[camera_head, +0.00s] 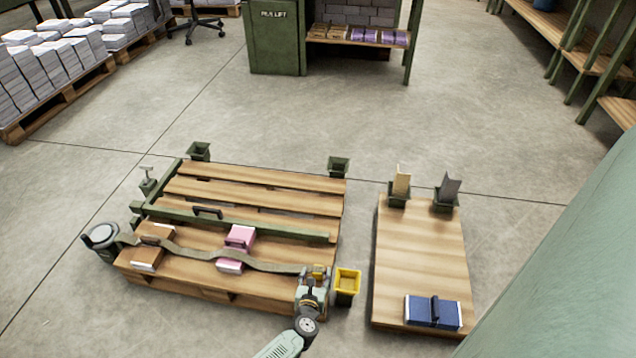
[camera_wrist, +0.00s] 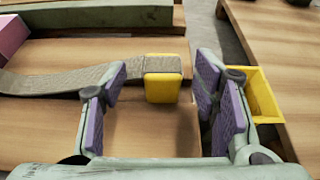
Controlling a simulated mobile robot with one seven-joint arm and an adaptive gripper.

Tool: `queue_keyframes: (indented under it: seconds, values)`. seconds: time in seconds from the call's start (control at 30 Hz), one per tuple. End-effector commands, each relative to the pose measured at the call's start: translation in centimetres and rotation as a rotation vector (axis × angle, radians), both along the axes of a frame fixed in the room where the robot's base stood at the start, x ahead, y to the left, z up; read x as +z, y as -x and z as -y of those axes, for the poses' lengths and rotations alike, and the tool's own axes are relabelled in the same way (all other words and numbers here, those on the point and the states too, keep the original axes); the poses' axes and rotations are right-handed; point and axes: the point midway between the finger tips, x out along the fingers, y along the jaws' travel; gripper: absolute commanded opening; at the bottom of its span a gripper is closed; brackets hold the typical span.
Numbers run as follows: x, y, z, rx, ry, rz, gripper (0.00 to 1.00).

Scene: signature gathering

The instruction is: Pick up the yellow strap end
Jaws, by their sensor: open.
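The yellow strap end (camera_wrist: 163,82) is a rounded block at the end of a grey-brown woven strap (camera_wrist: 75,82). In the wrist view it lies on the pallet boards between the open fingers of my gripper (camera_wrist: 162,105), slightly beyond the tips, with no clear contact. In the head view the strap (camera_head: 200,254) runs from a round green holder (camera_head: 102,238) across the pallet (camera_head: 255,205), over a brown bundle (camera_head: 150,250) and a pink bundle (camera_head: 237,245). There my gripper (camera_head: 315,275) is at the pallet's front right corner and partly hides the strap end.
A yellow-rimmed bin (camera_head: 347,283) stands just right of my gripper and also shows in the wrist view (camera_wrist: 262,95). A wooden table (camera_head: 420,255) with a blue bundle (camera_head: 433,312) is further right. A green bar (camera_head: 270,228) crosses the pallet. Open floor lies behind.

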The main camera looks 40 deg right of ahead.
Motion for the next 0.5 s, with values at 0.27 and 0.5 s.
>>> queue_keyframes:
  seconds: [0.27,0.5]
  values:
    - [-1.6,-1.6,2.4,-0.002,0.0,0.0,0.55]
    - [-1.5,-1.9,2.5,0.0,0.0,0.0,0.55]
